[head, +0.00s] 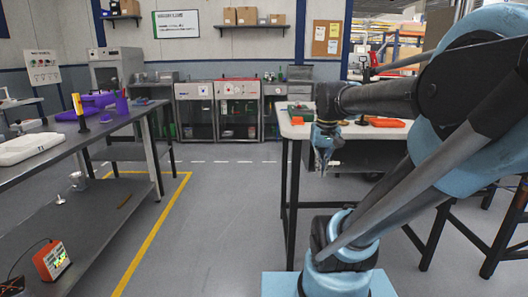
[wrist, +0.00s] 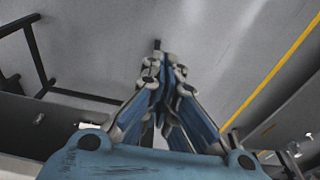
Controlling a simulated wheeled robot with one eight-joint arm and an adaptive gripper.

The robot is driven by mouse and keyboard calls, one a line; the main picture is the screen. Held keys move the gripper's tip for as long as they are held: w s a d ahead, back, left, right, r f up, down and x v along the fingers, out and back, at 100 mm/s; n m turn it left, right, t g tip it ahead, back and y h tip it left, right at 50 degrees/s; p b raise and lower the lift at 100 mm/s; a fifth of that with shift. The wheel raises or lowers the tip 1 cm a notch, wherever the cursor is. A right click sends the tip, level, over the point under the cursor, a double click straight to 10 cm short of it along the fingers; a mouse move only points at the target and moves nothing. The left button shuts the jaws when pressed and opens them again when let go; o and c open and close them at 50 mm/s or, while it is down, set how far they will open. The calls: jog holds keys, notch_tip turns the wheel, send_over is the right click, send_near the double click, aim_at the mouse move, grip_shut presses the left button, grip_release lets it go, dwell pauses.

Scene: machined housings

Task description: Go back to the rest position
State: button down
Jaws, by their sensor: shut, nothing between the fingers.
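Below the fingers the wrist view shows grey floor. My arm reaches in from the right side of the head view.
A white-topped table (head: 290,128) with orange parts (head: 386,122) stands close beside my gripper. A dark workbench (head: 75,141) with purple parts (head: 98,102) stands at the left. The grey floor (head: 215,230) between them is clear, with a yellow line. Cabinets (head: 238,108) line the back wall.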

jog(key=s+f, duration=0.9)
jog(key=f, duration=0.4)
jog(key=shift+s+t, duration=0.3)
